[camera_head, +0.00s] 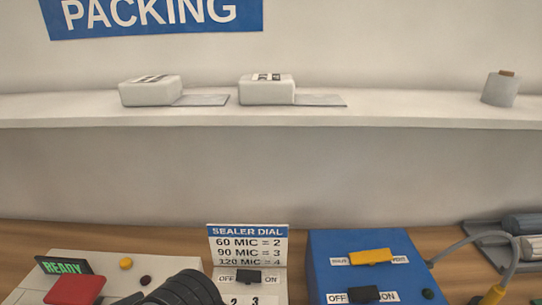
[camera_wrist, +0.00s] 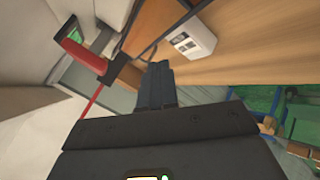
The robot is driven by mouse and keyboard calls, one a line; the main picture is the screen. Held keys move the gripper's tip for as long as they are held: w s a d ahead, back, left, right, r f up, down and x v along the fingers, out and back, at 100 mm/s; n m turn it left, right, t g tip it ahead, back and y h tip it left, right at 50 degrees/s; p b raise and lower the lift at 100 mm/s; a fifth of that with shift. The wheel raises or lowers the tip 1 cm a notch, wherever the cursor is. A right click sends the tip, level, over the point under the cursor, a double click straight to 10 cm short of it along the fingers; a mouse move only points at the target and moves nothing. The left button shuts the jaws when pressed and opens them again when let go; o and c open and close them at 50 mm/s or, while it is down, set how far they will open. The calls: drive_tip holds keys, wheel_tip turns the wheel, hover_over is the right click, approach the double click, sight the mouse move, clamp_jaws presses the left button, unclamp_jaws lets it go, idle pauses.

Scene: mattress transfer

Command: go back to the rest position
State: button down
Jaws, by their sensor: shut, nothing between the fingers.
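My gripper (camera_wrist: 158,82) shows in the wrist view as two dark fingers held together, with nothing between them. In that view the fingers point toward a wooden surface (camera_wrist: 235,52) and a red handle (camera_wrist: 82,50). In the head view a black ribbed part of my arm rises at the bottom edge, in front of the white machine. The fingertips are not seen in the head view.
A white machine (camera_head: 180,262) with a green READY display (camera_head: 64,265) and red part (camera_head: 76,289) stands left. A SEALER DIAL card (camera_head: 247,245) and blue box (camera_head: 330,260) with hose (camera_head: 515,255) stand rightward. The shelf (camera_head: 400,108) holds two white packs (camera_head: 150,92) and a roll (camera_head: 500,90).

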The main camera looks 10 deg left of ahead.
drive_tip(key=s+d+f+m+t+h, duration=0.1)
drive_tip(key=d+f+m+t, duration=0.1)
drive_tip(key=d+m+t, duration=0.8)
drive_tip(key=s+d+f+m+t, duration=0.1)
drive_tip(key=d+f+m+t, duration=0.15)
drive_tip(key=d+m, duration=1.25)
drive_tip(key=s+d+m+t+h, duration=0.1)
drive_tip(key=s+d, duration=0.1)
drive_tip(key=d, duration=0.2)
drive_tip(key=s+d+m+h, duration=0.1)
drive_tip(key=s+d+h, duration=0.1)
drive_tip(key=d, duration=0.3)
drive_tip(key=s+d+r+m+t+h, duration=0.1)
drive_tip(key=s+d, duration=0.1)
drive_tip(key=d, duration=0.3)
drive_tip(key=shift+s+t+h, duration=0.3)
drive_tip(key=shift+s+t, duration=0.05)
drive_tip(key=s+d+r+m+h, duration=0.1)
drive_tip(key=s+d+r, duration=0.2)
drive_tip(key=d, duration=0.3)
drive_tip(key=s+d+r+m+t+h+b, duration=0.1)
drive_tip(key=s+d+r+h, duration=0.1)
drive_tip(key=s+d, duration=0.4)
drive_tip(key=shift+s+r, duration=0.25)
drive_tip(key=shift+r, duration=0.25)
